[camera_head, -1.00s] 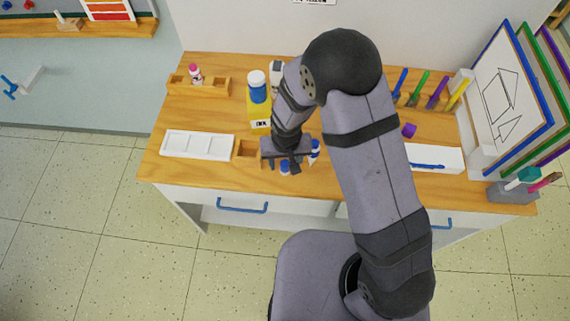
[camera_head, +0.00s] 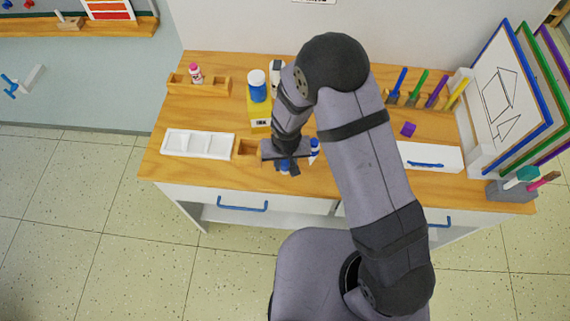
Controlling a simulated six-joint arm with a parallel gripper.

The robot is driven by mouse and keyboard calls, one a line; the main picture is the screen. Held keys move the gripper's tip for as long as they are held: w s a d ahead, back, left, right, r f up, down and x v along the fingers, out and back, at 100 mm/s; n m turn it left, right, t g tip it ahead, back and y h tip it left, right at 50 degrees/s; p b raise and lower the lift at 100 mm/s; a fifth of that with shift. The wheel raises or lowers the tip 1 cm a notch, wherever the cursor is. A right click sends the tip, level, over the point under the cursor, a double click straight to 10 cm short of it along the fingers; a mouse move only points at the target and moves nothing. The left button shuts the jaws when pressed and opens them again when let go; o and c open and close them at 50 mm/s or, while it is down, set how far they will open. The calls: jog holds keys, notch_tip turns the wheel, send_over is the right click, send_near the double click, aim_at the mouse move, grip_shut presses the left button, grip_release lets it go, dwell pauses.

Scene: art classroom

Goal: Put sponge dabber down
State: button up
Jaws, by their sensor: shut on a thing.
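My gripper (camera_head: 290,168) is low over the front middle of the wooden desk (camera_head: 215,178), pointing down. It is shut on a small blue thing (camera_head: 284,163), which I take to be the sponge dabber. The fingers and wrist cover most of it, so I cannot tell whether it touches the desk. A blue bottle with a white cap (camera_head: 314,149) is just right of the gripper.
A white palette tray (camera_head: 197,143) lies at the left. A wooden rack (camera_head: 213,86) holds a pink bottle.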

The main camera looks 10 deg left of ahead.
jog(key=shift+r+b, duration=1.15)
jog(key=shift+r, duration=3.85)
jog(key=shift+r, duration=0.45)
notch_tip(320, 180, up, 5)
send_over(285, 162)
jog(key=w+d+f+m+b, duration=0.1)
jog(key=w+d+m+b, duration=0.3)
jog(key=w+d, duration=1)
jog(key=w+d+m+b, duration=0.1)
jog(key=w+d, duration=0.2)
jog(key=d, duration=0.5)
jog(key=w+d+m+b, duration=0.2)
jog(key=w+d, duration=0.1)
jog(key=d, duration=0.5)
jog(key=shift+h, duration=0.4)
jog(key=shift+f+p, duration=1.65)
jog(key=shift+f, duration=5.65)
